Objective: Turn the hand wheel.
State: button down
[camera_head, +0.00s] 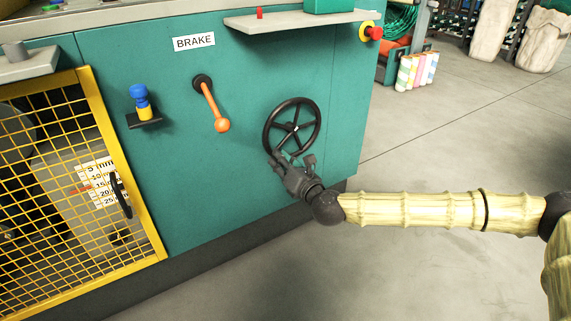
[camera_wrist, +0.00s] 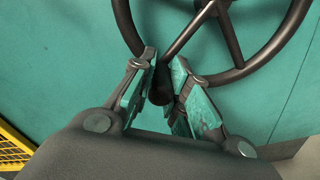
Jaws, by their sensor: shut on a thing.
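The hand wheel (camera_head: 295,128) is a dark, spoked ring on the front of the teal machine. It also shows in the wrist view, with its rim (camera_wrist: 284,40) and spokes across the top. My gripper (camera_head: 291,161) is at the lower part of the wheel. In the wrist view, my gripper (camera_wrist: 165,77) has its two teal-faced fingers on either side of a dark part of the wheel where a spoke meets the lower rim, and it is shut on it. The fingers hide part of the rim there.
An orange brake lever (camera_head: 210,105) hangs left of the wheel under a BRAKE label (camera_head: 194,41). A shelf (camera_head: 300,20) juts out above, with a red button (camera_head: 375,33) at its right. A yellow mesh door (camera_head: 130,165) is at left. The floor at right is open.

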jog(key=shift+s+a+r, duration=0.4)
jog(key=shift+a+r, duration=0.15)
jog(key=shift+r, duration=0.1)
jog(key=c, duration=1.3)
grip_release()
jog(key=shift+c, duration=0.2)
jog(key=shift+w+d, duration=0.1)
jog(key=shift+d, duration=0.05)
jog(key=shift+d, duration=0.1)
jog(key=shift+s+d, duration=0.2)
jog(key=shift+s, duration=0.1)
jog(key=v, duration=1.1)
